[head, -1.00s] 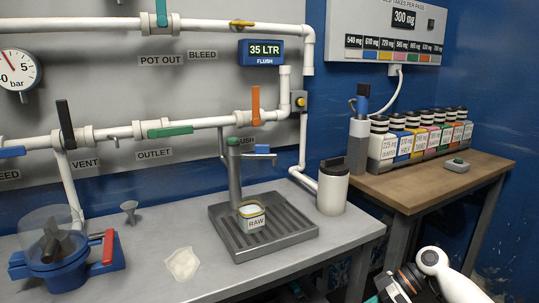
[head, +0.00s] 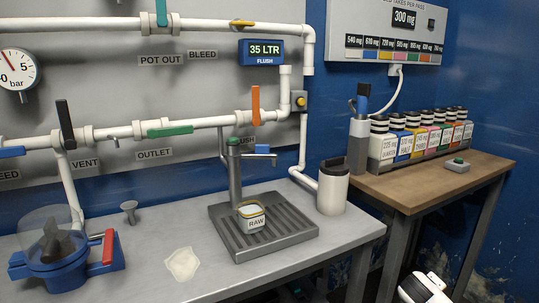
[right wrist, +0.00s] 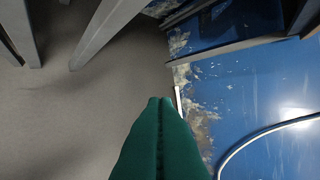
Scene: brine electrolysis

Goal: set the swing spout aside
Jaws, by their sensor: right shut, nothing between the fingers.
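The swing spout is a grey post with a green cap (head: 234,141) and a short blue-tipped arm (head: 261,149) that points right. It stands at the back of the grey slatted drain tray (head: 290,234). A small cup labelled RAW (head: 251,217) sits on the tray, a little right of the post and below the spout arm. My right gripper (right wrist: 160,102) shows in the right wrist view as two green fingers pressed together, empty, over the floor and away from the spout. In the head view only a white part of my right arm shows at the bottom right. My left gripper is not in view.
A white canister with a dark lid (head: 333,187) stands right of the tray. A blue clear-domed device (head: 53,250), a funnel (head: 129,208) and a pale cloth or paper (head: 182,263) lie left. Labelled bottles (head: 402,142) line the wooden side table (head: 430,183). White pipes and coloured valve handles run behind.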

